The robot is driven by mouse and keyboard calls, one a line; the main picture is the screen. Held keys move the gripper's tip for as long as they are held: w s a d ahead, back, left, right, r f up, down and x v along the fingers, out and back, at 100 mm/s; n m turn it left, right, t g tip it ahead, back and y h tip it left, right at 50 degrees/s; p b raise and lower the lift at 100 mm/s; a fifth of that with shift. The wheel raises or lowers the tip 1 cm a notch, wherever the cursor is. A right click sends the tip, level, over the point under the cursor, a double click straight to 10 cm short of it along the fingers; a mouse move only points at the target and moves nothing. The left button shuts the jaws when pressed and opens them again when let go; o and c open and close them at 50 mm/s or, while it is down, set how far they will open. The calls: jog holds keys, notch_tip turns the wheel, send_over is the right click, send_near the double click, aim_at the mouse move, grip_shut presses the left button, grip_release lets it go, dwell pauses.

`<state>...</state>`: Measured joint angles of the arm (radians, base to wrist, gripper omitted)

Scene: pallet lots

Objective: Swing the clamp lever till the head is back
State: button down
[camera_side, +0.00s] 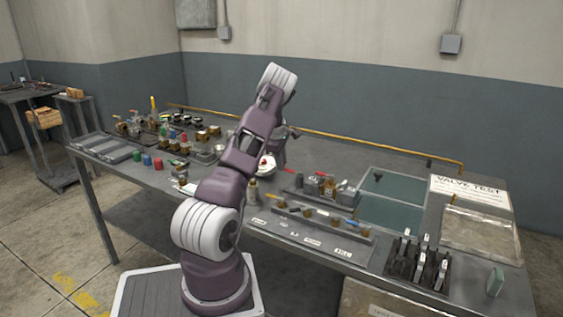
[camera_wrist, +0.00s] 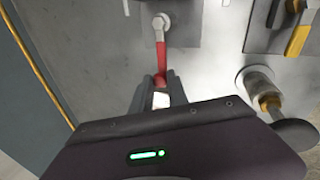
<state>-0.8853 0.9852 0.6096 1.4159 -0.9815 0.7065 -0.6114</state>
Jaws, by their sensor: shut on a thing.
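In the wrist view a red lever (camera_wrist: 161,62) runs down from a pale metal pivot (camera_wrist: 160,23) toward me. My gripper (camera_wrist: 160,90) is at the lever's near end, its two dark fingers shut on it from both sides. A small white piece (camera_wrist: 161,101) shows between the fingers. I cannot make out the clamp head clearly. In the side view my arm hides most of the gripper and the lever; a bit of red and white (camera_side: 266,165) shows beside the arm.
In the wrist view a cylindrical fitting with a brass part (camera_wrist: 268,98) stands close on the right, and a plate with a yellow bar (camera_wrist: 298,40) lies beyond. A yellow pipe (camera_wrist: 35,62) runs on the left. In the side view a water tank (camera_side: 392,212) sits right of my arm.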

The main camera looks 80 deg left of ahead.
jog(key=shift+d, duration=0.15)
dwell(0.4)
jog(key=w+d+n+g, duration=0.1)
jog(key=d+n+g, duration=0.4)
jog(key=d+n, duration=0.5)
jog(key=shift+n+g+h, duration=0.3)
jog(key=shift+n+h, duration=0.1)
jog(key=shift+n, duration=3.6)
jog(key=shift+w+d, duration=0.1)
jog(key=shift+w, duration=0.05)
jog(key=c, duration=1.3)
grip_release()
jog(key=shift+r, duration=0.15)
